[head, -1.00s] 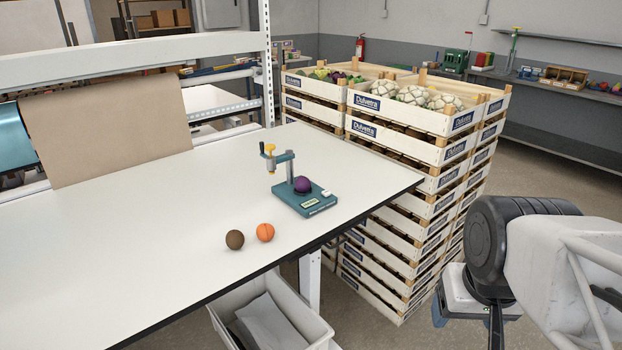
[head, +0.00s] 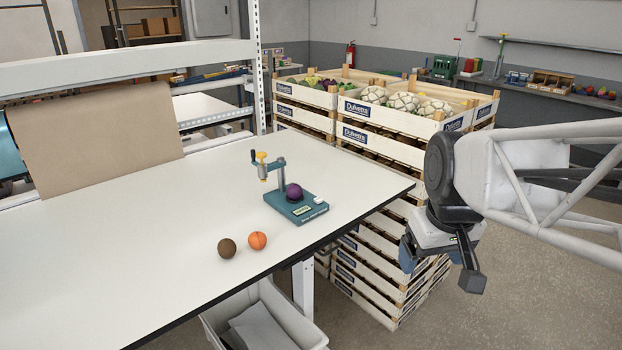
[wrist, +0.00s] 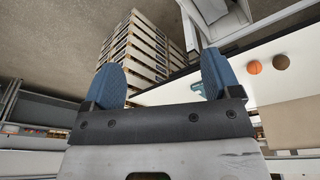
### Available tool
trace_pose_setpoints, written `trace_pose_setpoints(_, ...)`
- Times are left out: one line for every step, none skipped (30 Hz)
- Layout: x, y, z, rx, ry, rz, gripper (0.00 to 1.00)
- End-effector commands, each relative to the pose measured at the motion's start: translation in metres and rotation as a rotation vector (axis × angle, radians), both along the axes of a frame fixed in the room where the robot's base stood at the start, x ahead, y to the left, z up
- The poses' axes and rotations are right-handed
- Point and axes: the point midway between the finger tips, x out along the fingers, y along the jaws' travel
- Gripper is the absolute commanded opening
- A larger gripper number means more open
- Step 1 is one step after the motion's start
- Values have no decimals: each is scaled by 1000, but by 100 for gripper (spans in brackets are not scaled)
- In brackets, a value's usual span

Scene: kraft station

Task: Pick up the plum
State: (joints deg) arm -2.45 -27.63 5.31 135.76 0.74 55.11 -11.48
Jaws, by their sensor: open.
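The plum (head: 294,192) is a dark purple ball. It sits on the base of a small teal press-like stand (head: 296,208) near the right end of the white table. I cannot make the plum out in the wrist view, where part of the teal stand (wrist: 198,88) shows beside a finger. My gripper (head: 440,268) is to the right of the table, off its edge and apart from the plum. In the wrist view my gripper (wrist: 162,80) has its two blue fingers wide apart with nothing between them.
A brown ball (head: 227,248) and an orange ball (head: 257,240) lie near the table's (head: 130,270) front edge. Stacked crates (head: 390,150) of vegetables stand behind the table's right end. A grey bin (head: 265,318) is below the table. Brown paper (head: 95,130) hangs at the back left.

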Motion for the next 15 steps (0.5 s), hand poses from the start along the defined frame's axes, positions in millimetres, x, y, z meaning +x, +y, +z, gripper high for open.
trace_pose_setpoints(15,4,4,-3,5,32,83)
trace_pose_setpoints(22,6,6,-4,8,53,83)
trace_pose_setpoints(32,9,8,-6,10,80,83)
trace_pose_setpoints(39,12,10,-9,12,99,83)
trace_pose_setpoints(47,14,12,-11,14,121,83)
trace_pose_setpoints(57,18,14,-13,18,148,83)
trace_pose_setpoints(65,21,16,-14,19,168,83)
trace_pose_setpoints(72,23,17,-16,22,189,83)
trace_pose_setpoints(82,27,19,-18,25,215,83)
trace_pose_setpoints(90,30,19,-20,28,235,83)
trace_pose_setpoints(98,33,20,-21,29,255,83)
trace_pose_setpoints(108,37,22,-22,32,283,83)
trace_pose_setpoints(115,40,22,-24,34,304,83)
trace_pose_setpoints(123,43,23,-25,34,323,83)
trace_pose_setpoints(133,47,24,-26,38,351,83)
